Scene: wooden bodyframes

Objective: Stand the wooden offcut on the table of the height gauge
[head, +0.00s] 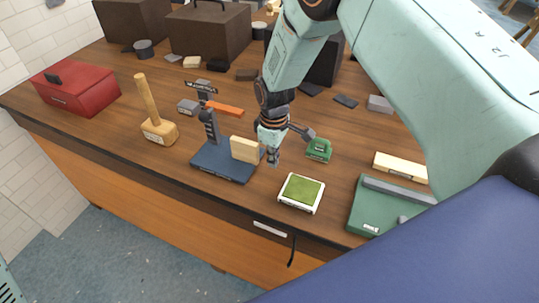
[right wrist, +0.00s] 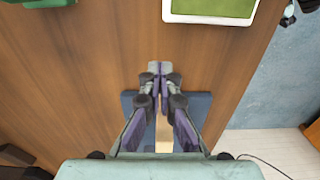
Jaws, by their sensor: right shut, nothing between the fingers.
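The height gauge has a dark blue flat table (head: 222,168) and a dark upright column (head: 209,122) near the front edge of the workbench. The wooden offcut (head: 244,149) is a pale block that appears to stand on the right part of this table. My right gripper (head: 273,160) is shut and empty, just right of the offcut. In the right wrist view the closed fingertips (right wrist: 160,68) meet, and part of the offcut (right wrist: 163,135) shows between the finger links, over the blue table (right wrist: 201,107). My left gripper is not in view.
A wooden mallet (head: 157,130) stands left of the gauge, beyond it a red toolbox (head: 75,88). A white tray with a green pad (head: 301,193), a small green block (head: 318,150) and a green case (head: 374,215) lie to the right. Dark boxes stand behind.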

